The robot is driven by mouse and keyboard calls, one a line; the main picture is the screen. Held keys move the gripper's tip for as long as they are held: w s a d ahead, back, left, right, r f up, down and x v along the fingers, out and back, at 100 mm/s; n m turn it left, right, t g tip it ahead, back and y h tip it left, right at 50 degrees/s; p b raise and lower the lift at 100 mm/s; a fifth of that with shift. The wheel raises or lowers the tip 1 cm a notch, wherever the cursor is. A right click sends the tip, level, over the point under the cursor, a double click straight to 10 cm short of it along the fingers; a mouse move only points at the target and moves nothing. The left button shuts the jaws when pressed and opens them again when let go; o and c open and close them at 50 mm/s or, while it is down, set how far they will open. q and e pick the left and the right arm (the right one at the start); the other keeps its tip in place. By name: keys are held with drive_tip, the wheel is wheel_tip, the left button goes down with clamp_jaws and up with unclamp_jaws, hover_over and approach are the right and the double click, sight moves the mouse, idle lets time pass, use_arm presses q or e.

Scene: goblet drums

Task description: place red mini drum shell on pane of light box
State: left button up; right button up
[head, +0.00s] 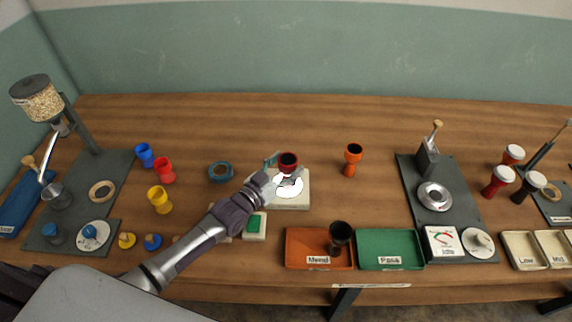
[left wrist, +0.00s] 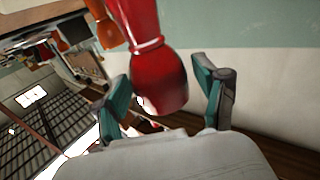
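The red mini drum shell (head: 289,164) is at the back part of the light box (head: 302,202), its dark mouth facing up. Its foot is partly hidden, so I cannot tell whether it touches the bright pane (head: 287,188). My left gripper (head: 281,172) is at the shell. In the left wrist view, the glossy red shell (left wrist: 160,78) lies between the teal fingers of my left gripper (left wrist: 164,88). The fingers are spread, with a visible gap on the right side of the shell. My right gripper is not in view.
An orange shell (head: 353,158) stands right of the light box and a teal ring (head: 220,171) lies to its left. The orange Mend tray (head: 300,244), holding a dark shell (head: 340,235), and the green Pass tray (head: 390,246) are in front. Blue, red and yellow shells stand further left.

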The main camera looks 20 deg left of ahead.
use_arm(q)
drive_tip(key=shift+r, duration=0.15)
drive_tip(key=shift+s, duration=0.15)
drive_tip(key=b+v, duration=0.1)
drive_tip(key=v, duration=1)
drive_tip(key=shift+s+a, duration=0.2)
drive_tip(key=shift+s, duration=0.1)
